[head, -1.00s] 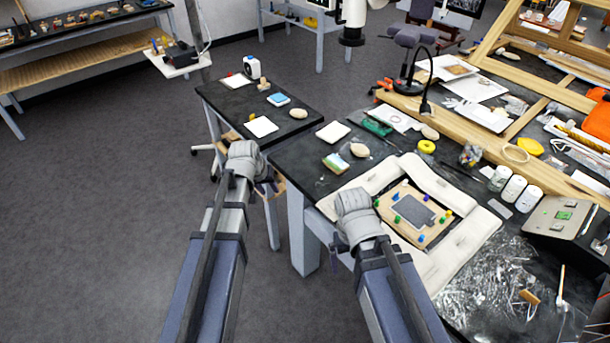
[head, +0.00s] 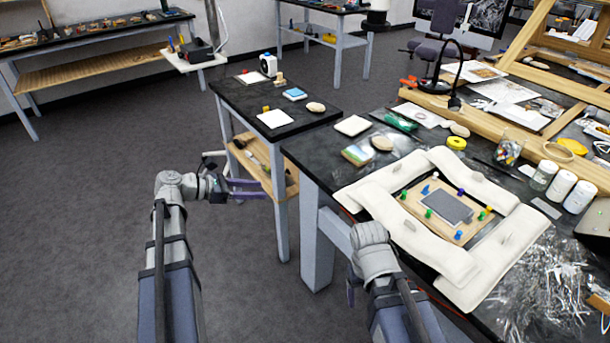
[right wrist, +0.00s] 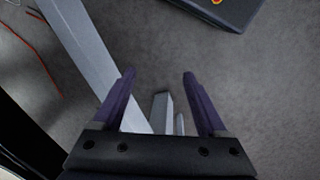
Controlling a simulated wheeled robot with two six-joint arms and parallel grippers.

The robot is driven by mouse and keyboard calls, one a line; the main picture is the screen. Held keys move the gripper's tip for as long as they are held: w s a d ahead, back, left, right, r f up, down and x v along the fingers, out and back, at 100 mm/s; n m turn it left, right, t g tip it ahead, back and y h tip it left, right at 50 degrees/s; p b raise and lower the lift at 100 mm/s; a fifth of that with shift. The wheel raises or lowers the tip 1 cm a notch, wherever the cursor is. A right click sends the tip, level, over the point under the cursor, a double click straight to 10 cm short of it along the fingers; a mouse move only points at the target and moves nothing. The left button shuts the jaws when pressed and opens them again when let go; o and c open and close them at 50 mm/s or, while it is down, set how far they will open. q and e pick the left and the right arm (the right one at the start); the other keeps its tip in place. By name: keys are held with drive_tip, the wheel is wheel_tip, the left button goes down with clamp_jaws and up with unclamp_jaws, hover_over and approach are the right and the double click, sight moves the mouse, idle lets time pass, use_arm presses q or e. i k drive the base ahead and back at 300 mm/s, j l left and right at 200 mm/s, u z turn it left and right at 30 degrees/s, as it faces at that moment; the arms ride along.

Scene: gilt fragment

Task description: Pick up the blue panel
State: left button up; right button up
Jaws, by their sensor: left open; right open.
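A small blue panel (head: 295,94) with pale edges lies flat on the black top of the small side table (head: 240,105), near its back right. In the right wrist view the right gripper (right wrist: 158,82) is open and empty over the grey floor.
White pads (head: 274,119), a wooden oval (head: 316,107) and a white device (head: 268,65) share the side table. Its lower shelf (head: 255,165) holds tools. The big worktable carries a landscape panel (head: 357,155) and white cushions (head: 470,175) around a framed piece. Open floor lies left.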

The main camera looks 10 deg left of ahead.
sight(353, 154)
drive_tip(key=i+j+z, duration=0.35)
drive_tip(key=j, duration=0.15)
drive_tip(key=j+z, duration=0.4)
drive_tip(key=i+j+z, duration=0.1)
drive_tip(key=j+z, duration=0.25)
drive_tip(key=j, duration=0.35)
drive_tip(key=j+z, duration=0.4)
drive_tip(key=j, duration=0.2)
drive_tip(key=j+z, duration=0.35)
drive_tip(key=j, duration=0.25)
drive_tip(key=k+j+z, duration=0.2)
drive_tip(key=j+z, duration=0.2)
drive_tip(key=j, duration=0.15)
drive_tip(key=k+j+z, duration=0.35)
drive_tip(key=j, duration=0.2)
drive_tip(key=i+j, duration=0.05)
drive_tip(key=i, duration=0.05)
